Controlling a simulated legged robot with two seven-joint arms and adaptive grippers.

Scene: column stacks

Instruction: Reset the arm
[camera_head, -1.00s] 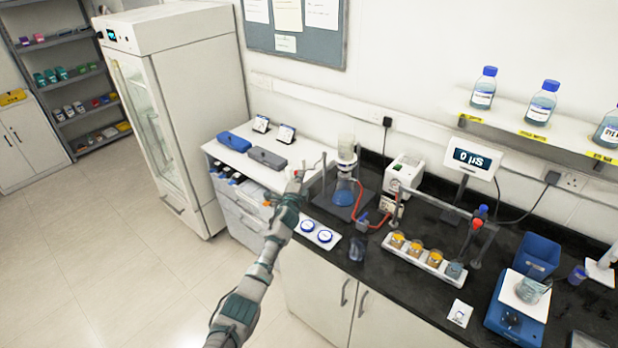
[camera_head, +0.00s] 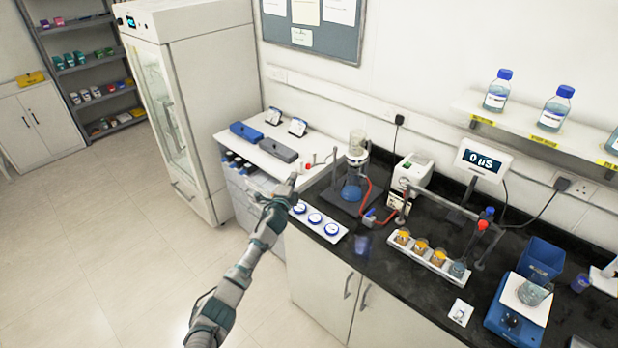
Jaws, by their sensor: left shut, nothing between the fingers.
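My left arm comes in from the bottom left and reaches up toward the bench. My left gripper (camera_head: 289,181) is at its far end, small in view, shut and empty. It shows in front of the white drawer unit and the left end of the black bench. A white tray with round blue-rimmed dishes (camera_head: 316,219) lies just to the right of the gripper and forearm. My right gripper is not in view.
A tall white fridge (camera_head: 190,105) stands left. The floor (camera_head: 110,250) is clear.

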